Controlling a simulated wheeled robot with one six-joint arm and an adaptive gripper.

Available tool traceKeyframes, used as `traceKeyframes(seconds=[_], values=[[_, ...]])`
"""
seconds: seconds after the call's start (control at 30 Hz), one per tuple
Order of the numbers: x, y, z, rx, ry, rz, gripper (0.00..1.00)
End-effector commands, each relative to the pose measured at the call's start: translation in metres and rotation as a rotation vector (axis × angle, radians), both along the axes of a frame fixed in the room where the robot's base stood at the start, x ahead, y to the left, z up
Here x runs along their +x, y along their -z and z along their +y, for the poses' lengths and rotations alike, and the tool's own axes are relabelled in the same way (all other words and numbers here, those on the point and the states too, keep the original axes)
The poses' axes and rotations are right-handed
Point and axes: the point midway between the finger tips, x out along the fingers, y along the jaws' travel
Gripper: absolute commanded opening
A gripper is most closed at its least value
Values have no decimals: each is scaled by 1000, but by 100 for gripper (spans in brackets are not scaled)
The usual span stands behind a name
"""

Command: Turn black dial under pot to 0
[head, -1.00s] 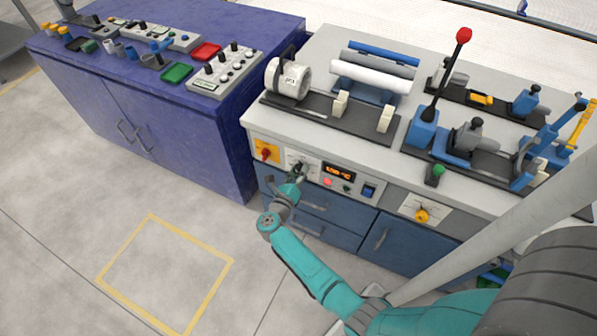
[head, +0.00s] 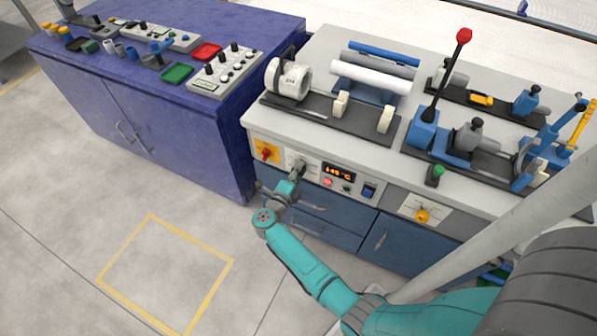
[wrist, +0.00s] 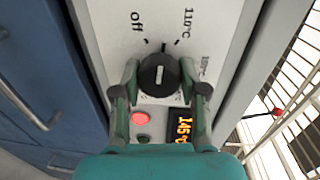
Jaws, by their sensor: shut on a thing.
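The black dial (wrist: 159,76) sits on a white plate, with a pale bar on its face standing roughly upright in the wrist view. Printed labels "Off" and "110°C" lie above it, left and right; no 0 is visible. My gripper (wrist: 159,84) has a finger on each side of the dial and is shut on it. In the head view my gripper (head: 297,172) reaches the panel and mostly hides the dial. The white round pot (head: 287,79) stands on the bench above the panel.
An orange display (wrist: 180,128) reads about 145 °C, beside a red button (wrist: 140,118). A yellow plate with a red switch (head: 265,151) is left of the dial. Blue drawers (head: 322,222) lie below. Open floor is at the left.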

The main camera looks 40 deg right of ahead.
Motion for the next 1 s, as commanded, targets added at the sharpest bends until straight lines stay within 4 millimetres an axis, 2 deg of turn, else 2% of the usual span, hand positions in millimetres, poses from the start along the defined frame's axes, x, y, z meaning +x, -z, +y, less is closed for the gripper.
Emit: traceKeyframes(seconds=[0.5, 1.0], values=[[1, 0, 0, -151, -2, 420, 8], [2, 0, 0, -217, -2, 600, 8]])
